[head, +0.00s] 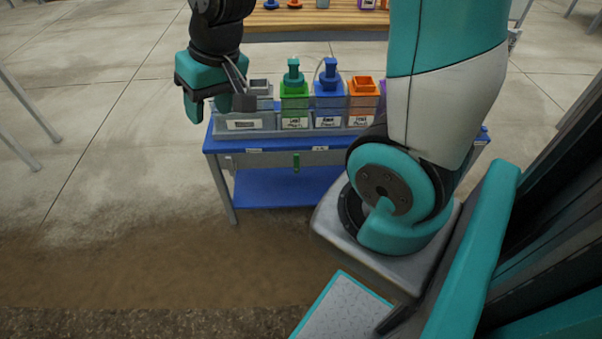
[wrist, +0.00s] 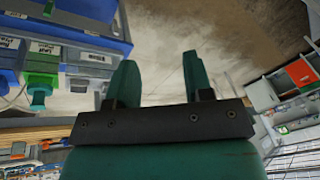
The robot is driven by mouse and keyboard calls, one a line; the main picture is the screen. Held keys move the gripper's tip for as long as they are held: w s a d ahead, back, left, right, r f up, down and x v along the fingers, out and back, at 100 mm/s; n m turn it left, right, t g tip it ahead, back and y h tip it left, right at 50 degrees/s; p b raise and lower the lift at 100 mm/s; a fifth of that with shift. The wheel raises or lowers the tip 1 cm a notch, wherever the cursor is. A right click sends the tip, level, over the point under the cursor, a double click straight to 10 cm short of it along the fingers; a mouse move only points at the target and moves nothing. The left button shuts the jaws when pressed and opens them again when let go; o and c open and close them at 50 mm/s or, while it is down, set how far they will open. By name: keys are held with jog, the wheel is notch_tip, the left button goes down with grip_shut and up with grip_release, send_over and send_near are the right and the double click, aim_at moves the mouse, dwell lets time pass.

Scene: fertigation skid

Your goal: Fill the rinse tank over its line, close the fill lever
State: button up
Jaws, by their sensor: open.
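My gripper (head: 218,104) hangs open at the left end of the blue skid table (head: 225,144), in front of and partly over a grey container (head: 243,122). This may be the rinse tank; its label is too small to read and its liquid level does not show. In the wrist view my open gripper (wrist: 160,78) has nothing between its two teal fingers. A small green handle (head: 296,161) hangs down at the table's front edge; it may be the fill lever. I cannot tell whether it stands open or closed.
A green tank (head: 294,103), a blue tank (head: 329,102) and an orange one (head: 362,98) stand in a row right of the grey container. A wooden bench (head: 320,20) is behind. Concrete floor (head: 90,110) lies clear at left. My arm hides the table's right part.

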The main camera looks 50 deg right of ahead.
jog(key=w+d+f+m+h+b, duration=0.35)
jog(key=d+f+m+b, duration=0.2)
jog(key=d+f, duration=0.8)
jog(key=m+h+b, duration=0.2)
jog(key=m+b, duration=0.1)
jog(key=b, duration=0.3)
send_near(296, 158)
jog(key=b+x, duration=0.1)
jog(key=x, duration=0.3)
jog(key=b+x, duration=0.2)
jog(key=x, duration=0.2)
jog(key=b+x, duration=0.1)
jog(key=x, duration=0.3)
jog(key=shift+w+d+r+b, duration=0.15)
jog(key=shift+d+b, duration=0.1)
jog(key=shift+b, duration=0.15)
grip_shut()
